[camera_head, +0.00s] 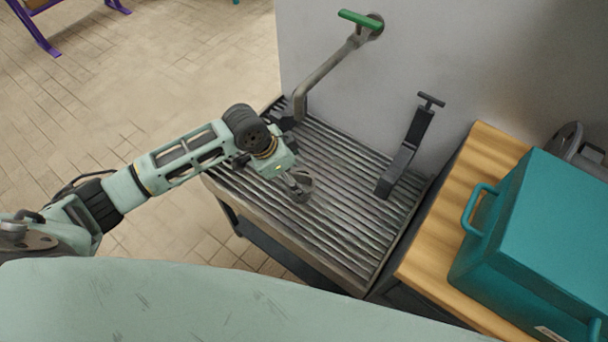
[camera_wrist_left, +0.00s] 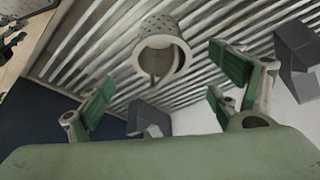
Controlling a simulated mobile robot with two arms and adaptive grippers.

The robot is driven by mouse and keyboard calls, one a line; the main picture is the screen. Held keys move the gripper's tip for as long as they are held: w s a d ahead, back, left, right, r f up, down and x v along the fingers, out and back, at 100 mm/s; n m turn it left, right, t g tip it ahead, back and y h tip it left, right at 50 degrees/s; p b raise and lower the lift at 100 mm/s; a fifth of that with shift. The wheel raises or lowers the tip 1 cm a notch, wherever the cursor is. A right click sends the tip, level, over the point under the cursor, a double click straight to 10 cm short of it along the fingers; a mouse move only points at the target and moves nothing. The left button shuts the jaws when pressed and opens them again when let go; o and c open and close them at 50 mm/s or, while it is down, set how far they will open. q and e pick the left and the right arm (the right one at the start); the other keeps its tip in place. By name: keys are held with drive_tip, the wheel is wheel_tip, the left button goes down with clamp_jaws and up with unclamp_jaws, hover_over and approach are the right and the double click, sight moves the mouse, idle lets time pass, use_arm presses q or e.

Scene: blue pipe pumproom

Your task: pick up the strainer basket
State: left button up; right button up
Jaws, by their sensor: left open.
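The strainer basket (camera_wrist_left: 162,50) is a grey perforated cylinder with a thick rim and a thin curved handle. In the left wrist view it is on the slatted metal drain surface (camera_head: 335,160), beyond the fingertips and roughly between them from side to side. My left gripper (camera_head: 298,186) is low over the drain surface in the head view; its green-padded fingers (camera_wrist_left: 168,82) are spread apart and hold nothing. In the head view the basket is hard to tell apart from the fingers. My right gripper is not in view.
A bent pipe with a green handle (camera_head: 360,19) rises behind the drain surface. A dark upright fixture with a T-shaped top (camera_head: 408,150) stands right of the gripper. A teal case (camera_head: 535,235) sits on a wooden top (camera_head: 432,255) at the right.

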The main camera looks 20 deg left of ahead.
sight(299, 182)
use_arm(q)
drive_tip(key=x, duration=0.4)
drive_tip(key=shift+s+a, duration=0.15)
drive_tip(key=shift+s, duration=0.15)
drive_tip(key=x, duration=0.3)
drive_tip(key=shift+w+f, duration=0.1)
drive_tip(key=shift+f, duration=0.2)
drive_tip(key=c, duration=1.3)
drive_tip(key=shift+c, duration=0.8)
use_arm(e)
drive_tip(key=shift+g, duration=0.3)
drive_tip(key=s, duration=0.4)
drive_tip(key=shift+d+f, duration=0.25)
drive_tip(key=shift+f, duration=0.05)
use_arm(q)
drive_tip(key=shift+r, duration=0.1)
